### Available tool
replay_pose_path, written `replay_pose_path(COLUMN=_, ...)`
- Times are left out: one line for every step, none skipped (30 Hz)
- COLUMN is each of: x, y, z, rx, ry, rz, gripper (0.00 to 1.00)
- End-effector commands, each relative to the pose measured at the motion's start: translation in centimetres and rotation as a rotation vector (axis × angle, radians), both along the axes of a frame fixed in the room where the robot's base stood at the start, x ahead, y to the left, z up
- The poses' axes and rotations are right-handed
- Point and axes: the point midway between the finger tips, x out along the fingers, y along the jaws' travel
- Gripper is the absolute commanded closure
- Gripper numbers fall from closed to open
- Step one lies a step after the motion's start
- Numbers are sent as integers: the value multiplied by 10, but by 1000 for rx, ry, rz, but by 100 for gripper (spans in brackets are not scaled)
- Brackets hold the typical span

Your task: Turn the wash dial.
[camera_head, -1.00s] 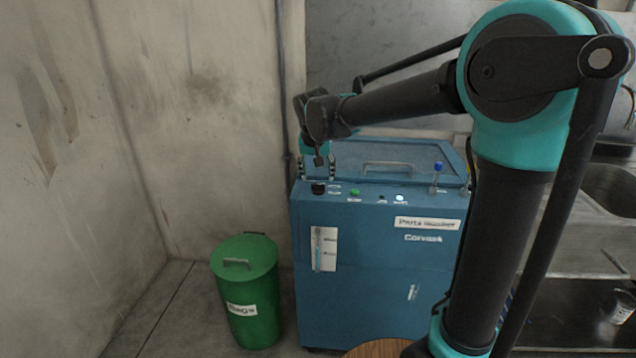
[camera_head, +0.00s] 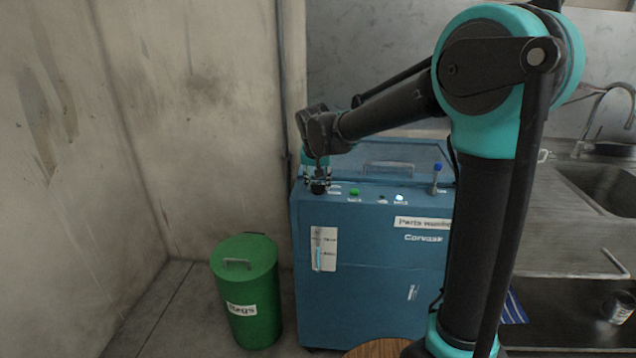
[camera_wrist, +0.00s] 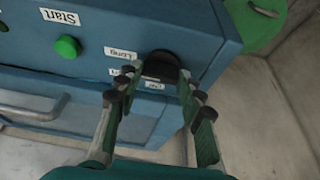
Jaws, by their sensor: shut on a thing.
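The wash dial (camera_head: 318,187) is a black knob at the left end of the blue parts washer's top panel. In the wrist view the dial (camera_wrist: 162,64) sits between the fingertips, with labels beside it, one reading "Long". My gripper (camera_head: 318,181) reaches down onto the dial from above. In the wrist view my gripper (camera_wrist: 158,84) has its two fingers on either side of the dial, shut on it. The fingers hide part of the dial and some label text, so its pointer setting cannot be read.
The blue parts washer (camera_head: 370,270) has a green start button (camera_head: 354,192), a lit white button (camera_head: 399,198) and a blue-tipped lever (camera_head: 437,178). A green rags bin (camera_head: 245,295) stands to its left. A sink (camera_head: 600,190) is at the right.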

Motion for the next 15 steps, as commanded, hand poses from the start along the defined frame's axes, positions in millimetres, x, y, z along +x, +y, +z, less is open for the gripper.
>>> replay_pose_path(x=0, y=0, z=0, rx=0, ry=0, rz=0, gripper=85)
replay_pose_path(x=0, y=0, z=0, rx=0, ry=0, rz=0, gripper=89)
replay_pose_path(x=0, y=0, z=0, rx=0, ry=0, rz=0, gripper=91)
replay_pose_path(x=0, y=0, z=0, rx=0, ry=0, rz=0, gripper=91)
replay_pose_path(x=0, y=0, z=0, rx=0, ry=0, rz=1, gripper=91)
replay_pose_path(x=0, y=0, z=0, rx=0, ry=0, rz=2, gripper=91)
replay_pose_path(x=0, y=0, z=0, rx=0, ry=0, rz=5, gripper=91)
replay_pose_path(x=0, y=0, z=0, rx=0, ry=0, rz=9, gripper=91)
replay_pose_path(x=0, y=0, z=0, rx=1, ry=0, rz=14, gripper=91)
replay_pose_path(x=0, y=0, z=0, rx=1, ry=0, rz=20, gripper=91)
replay_pose_path(x=0, y=0, z=0, rx=1, ry=0, rz=29, gripper=91)
replay_pose_path(x=0, y=0, z=0, rx=1, ry=0, rz=42, gripper=91)
replay_pose_path(x=0, y=-1, z=0, rx=1, ry=0, rz=53, gripper=91)
replay_pose_path(x=0, y=-1, z=0, rx=0, ry=-1, rz=67, gripper=91)
replay_pose_path(x=0, y=-1, z=0, rx=1, ry=-1, rz=87, gripper=91)
